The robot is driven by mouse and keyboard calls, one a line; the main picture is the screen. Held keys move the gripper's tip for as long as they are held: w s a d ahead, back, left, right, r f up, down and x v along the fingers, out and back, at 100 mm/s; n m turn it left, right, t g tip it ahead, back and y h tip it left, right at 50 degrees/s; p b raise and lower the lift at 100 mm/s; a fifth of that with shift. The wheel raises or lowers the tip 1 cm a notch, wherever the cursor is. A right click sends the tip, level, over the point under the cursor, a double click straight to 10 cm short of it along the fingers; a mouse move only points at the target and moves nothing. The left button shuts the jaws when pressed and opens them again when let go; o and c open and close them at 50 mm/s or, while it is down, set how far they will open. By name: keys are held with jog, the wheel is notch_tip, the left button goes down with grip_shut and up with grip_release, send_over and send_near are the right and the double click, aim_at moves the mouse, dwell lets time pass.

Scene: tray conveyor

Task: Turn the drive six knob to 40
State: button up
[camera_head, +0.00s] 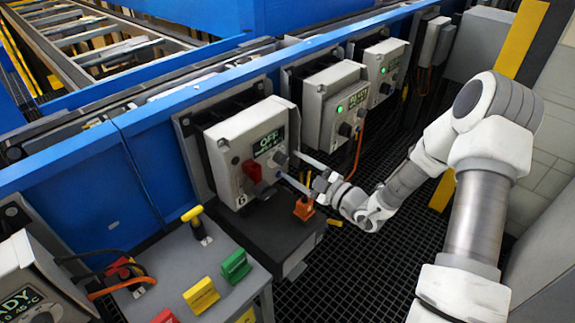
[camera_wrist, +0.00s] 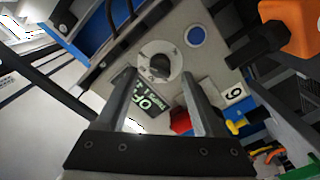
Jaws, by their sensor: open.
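The drive six box (camera_head: 228,140) is a grey cabinet marked 6, with a display (camera_head: 268,141) reading OFF. Its round knob (camera_head: 280,157) is on the front face, right of a red switch handle (camera_head: 252,172). In the wrist view the dark knob (camera_wrist: 158,66) sits on a pale dial, just beyond and between the finger ends. The display (camera_wrist: 150,104) shows between the fingers, with small text I cannot read fully. My gripper (camera_head: 289,165) is open and empty, pointing at the knob from the right; its fingers also show in the wrist view (camera_wrist: 155,82). They appear apart from the knob.
Two similar boxes with green lights (camera_head: 335,105) (camera_head: 385,70) stand farther along the blue rail. A panel with yellow, green and red blocks (camera_head: 201,295) is at the front left. A blue button (camera_wrist: 196,36) is beside the knob.

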aim_at(281, 159)
jog(key=shift+x, duration=1.55)
grip_shut()
